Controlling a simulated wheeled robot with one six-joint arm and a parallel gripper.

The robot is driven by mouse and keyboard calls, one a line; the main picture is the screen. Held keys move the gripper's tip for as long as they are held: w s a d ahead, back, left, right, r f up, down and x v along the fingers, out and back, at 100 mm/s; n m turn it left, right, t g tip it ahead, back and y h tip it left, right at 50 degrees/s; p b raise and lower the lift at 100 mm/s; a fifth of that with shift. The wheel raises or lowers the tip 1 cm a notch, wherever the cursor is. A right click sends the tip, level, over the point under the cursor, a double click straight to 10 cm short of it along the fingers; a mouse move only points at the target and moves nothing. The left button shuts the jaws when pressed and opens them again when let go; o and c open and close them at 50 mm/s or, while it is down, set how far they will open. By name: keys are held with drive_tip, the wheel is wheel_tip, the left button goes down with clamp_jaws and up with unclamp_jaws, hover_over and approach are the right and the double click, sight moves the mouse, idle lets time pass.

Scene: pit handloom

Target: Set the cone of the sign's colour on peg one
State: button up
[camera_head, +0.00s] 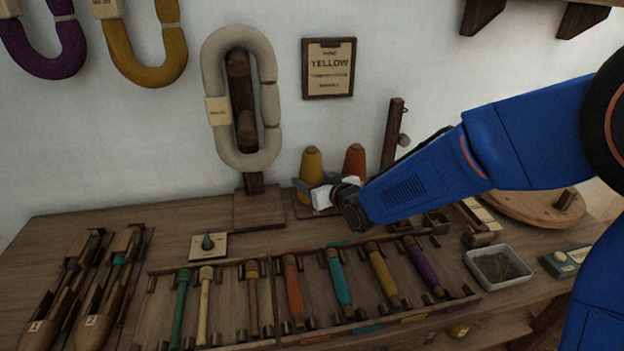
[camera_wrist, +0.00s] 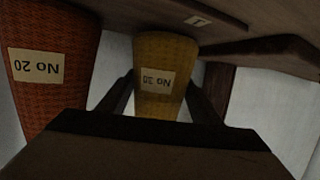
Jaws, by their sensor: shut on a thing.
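The framed sign (camera_head: 329,68) on the wall reads YELLOW. A yellow cone (camera_head: 312,160) stands upright at the back of the bench. My gripper (camera_head: 322,195) is at its lower part, and the wrist view shows the fingers (camera_wrist: 165,103) on both sides of the yellow cone (camera_wrist: 165,55), shut on it. Its label reads No 30, upside down. An orange-red cone (camera_head: 354,162), labelled No 20 in the wrist view (camera_wrist: 55,65), stands close beside it. I cannot tell whether the yellow cone is lifted. No peg marked one can be made out.
A post with a peg (camera_head: 393,135) stands right of the cones, behind my arm. A pale skein (camera_head: 216,65) hangs on a stand to the left. A rack of coloured bobbins (camera_head: 340,278) fills the front, with a grey tray (camera_head: 497,267) at right.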

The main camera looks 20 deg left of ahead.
sight(316, 158)
drive_tip(key=o, duration=1.6)
drive_tip(key=shift+r, duration=0.1)
drive_tip(key=shift+r, duration=3.9)
drive_tip(key=shift+s+d, duration=0.1)
